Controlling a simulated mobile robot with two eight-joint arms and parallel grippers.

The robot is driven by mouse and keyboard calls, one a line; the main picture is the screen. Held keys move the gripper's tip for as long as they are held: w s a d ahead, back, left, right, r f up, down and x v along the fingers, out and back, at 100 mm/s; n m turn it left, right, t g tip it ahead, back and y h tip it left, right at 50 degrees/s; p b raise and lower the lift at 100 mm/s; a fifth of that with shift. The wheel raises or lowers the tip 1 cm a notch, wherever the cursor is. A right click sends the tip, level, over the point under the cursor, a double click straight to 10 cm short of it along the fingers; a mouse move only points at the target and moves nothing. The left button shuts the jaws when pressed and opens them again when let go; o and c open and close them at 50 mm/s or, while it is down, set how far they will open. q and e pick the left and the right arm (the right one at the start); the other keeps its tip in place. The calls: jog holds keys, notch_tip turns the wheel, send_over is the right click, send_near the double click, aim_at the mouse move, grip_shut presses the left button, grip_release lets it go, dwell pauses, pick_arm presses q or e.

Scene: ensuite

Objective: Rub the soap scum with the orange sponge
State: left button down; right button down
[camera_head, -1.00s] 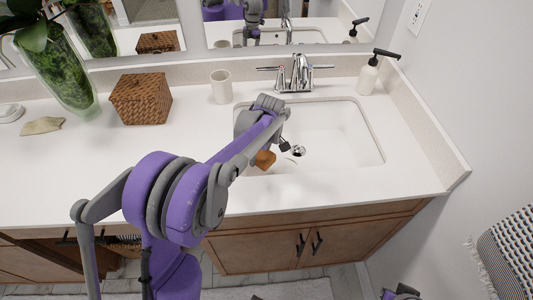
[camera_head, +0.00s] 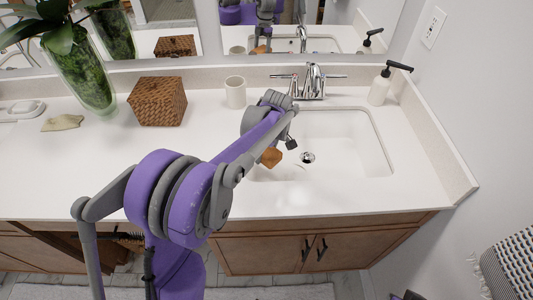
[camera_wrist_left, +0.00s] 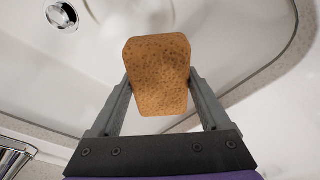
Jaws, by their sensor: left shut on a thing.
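The orange sponge (camera_head: 271,157) is a brownish-orange block over the left part of the white sink basin (camera_head: 355,155). My left gripper (camera_head: 279,149) is shut on it. In the left wrist view the sponge (camera_wrist_left: 159,75) sits between the two fingers of the left gripper (camera_wrist_left: 160,85), its pitted face showing. Whether it touches the basin is unclear. A faint pale mark, possibly soap scum (camera_head: 299,167), shows in the basin right of the sponge; its outline is hard to make out. My right gripper cannot be made out; only a dark sliver shows at the bottom edge.
The drain (camera_head: 308,158) is right of the sponge. The chrome faucet (camera_head: 312,82) stands behind the basin, a soap dispenser (camera_head: 380,87) at back right. The basin's right side is clear.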

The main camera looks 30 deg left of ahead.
aim_at(267, 150)
pick_arm(q)
jog(key=shift+r+p, duration=0.35)
jog(key=shift+r, duration=0.55)
jog(key=shift+r+p, duration=0.85)
jog(key=shift+r, duration=0.65)
jog(key=shift+d, duration=0.1)
